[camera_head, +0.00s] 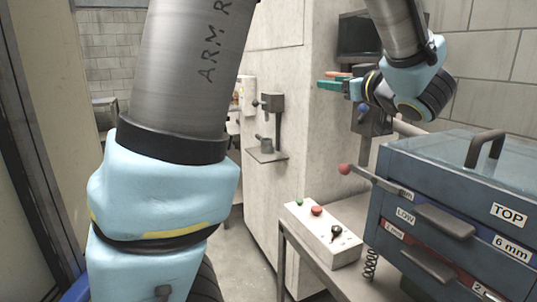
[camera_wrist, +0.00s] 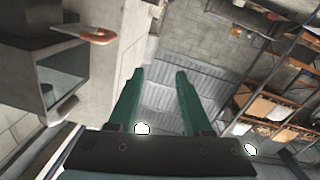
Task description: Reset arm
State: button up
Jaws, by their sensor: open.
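My gripper (camera_head: 325,85) is raised at the upper right of the head view, in front of the pale wall panel. In the wrist view its two green fingers (camera_wrist: 157,75) are spread apart with nothing between them. They point towards open space, with a corrugated grey surface and shelving far beyond. My grey arm link and blue joint fill the left of the head view and hide what lies behind them.
A blue drawer cabinet (camera_head: 440,165) stands at the right, beside a control box (camera_head: 325,232) with red and green buttons. A dark box-like unit (camera_head: 358,36) is behind my gripper. In the wrist view, an orange hooked part (camera_wrist: 98,36) lies left of the fingers. Shelves (camera_wrist: 275,80) are at right.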

jog(key=w+a+f+m+g+h, duration=0.2)
jog(key=w+a+f+m+h, duration=0.15)
jog(key=f, duration=0.35)
jog(key=w+a+f+m+g+h, duration=0.2)
jog(key=f+m+h, duration=0.1)
jog(key=f+h, duration=0.3)
jog(key=s+a+f+m+g+y, duration=0.1)
jog(key=s+a+f+g+y, duration=0.1)
jog(key=s+a+f+g, duration=0.9)
jog(key=s+a+f, duration=0.4)
jog(key=s+a, duration=0.1)
jog(key=s, duration=0.2)
jog(key=shift+s+a+y, duration=0.25)
jog(key=shift+y, duration=0.1)
